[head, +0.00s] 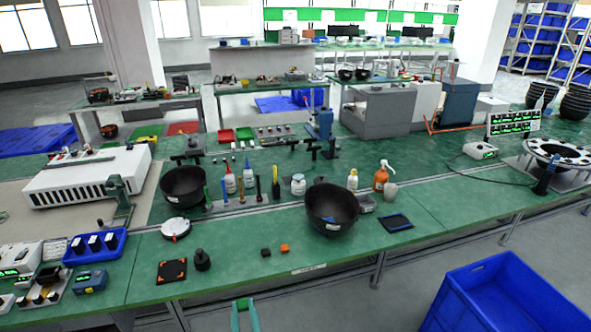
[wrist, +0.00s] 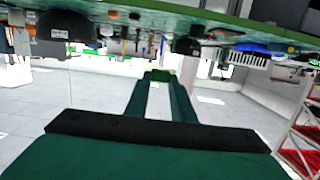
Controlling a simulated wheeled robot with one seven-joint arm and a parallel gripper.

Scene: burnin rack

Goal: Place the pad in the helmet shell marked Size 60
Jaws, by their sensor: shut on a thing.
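In the head view the fingertips of my gripper (head: 244,304) show at the bottom edge, below the bench front. Two black bowl-like helmet shells stand open side up on the green bench: a left shell (head: 183,186) and a larger right shell (head: 331,208). The wrist view is upside down and shows a pale label on each shell; I cannot read the sizes.
Small orange (head: 284,248) and dark blocks lie near the front edge, left of the right shell. A black stamp-like knob (head: 202,260) and a round white dial (head: 176,229) stand further left. Bottles stand behind the shells. A blue crate (head: 495,295) sits at lower right.

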